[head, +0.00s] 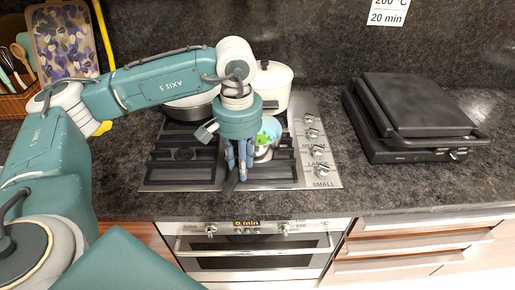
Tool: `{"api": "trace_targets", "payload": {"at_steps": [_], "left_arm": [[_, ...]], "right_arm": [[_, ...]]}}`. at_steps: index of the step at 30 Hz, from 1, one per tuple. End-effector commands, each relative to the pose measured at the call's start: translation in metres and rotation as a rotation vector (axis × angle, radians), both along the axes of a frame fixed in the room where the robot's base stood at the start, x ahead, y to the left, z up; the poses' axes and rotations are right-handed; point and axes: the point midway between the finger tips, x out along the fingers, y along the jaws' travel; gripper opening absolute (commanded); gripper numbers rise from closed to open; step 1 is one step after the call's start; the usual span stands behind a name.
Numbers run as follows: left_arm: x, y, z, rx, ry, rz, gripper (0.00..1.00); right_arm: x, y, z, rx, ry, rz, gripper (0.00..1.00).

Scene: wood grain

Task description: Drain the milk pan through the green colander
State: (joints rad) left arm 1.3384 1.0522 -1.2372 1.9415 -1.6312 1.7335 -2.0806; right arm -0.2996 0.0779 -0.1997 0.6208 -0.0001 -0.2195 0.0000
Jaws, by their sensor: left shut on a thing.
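A small shiny steel pan (263,154), which I take for the milk pan, is on the right side of the hob, partly behind my left gripper. Blue and green colours (270,131) show at its top; I cannot tell whether they are contents or another thing. My left gripper (236,172) points down over the hob in front of the pan. It is shut on what looks like the pan's dark handle, mostly hidden by the fingers. I cannot make out a green colander for certain. My right gripper is not in view.
A white pot (273,84) and a wide dark-sided pan (190,108) stand at the back of the hob (315,165). A black contact grill (415,115) is on the right. Utensils (14,72) and a patterned tray (65,42) are at back left. Counter between hob and grill is clear.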

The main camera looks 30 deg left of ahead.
Motion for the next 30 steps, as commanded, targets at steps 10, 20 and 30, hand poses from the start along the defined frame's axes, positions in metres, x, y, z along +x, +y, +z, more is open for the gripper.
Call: {"api": "trace_targets", "payload": {"at_steps": [10,20,30], "left_arm": [[0.002,0.000,0.009,-0.001,-0.006,0.001,0.00],[0.001,0.000,0.021,-0.001,-0.005,0.001,0.00],[0.001,0.000,0.022,-0.001,-0.005,0.000,0.00]], "right_arm": [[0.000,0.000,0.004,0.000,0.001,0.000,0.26],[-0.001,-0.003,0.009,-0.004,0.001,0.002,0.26],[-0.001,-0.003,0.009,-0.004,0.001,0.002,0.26]]}}
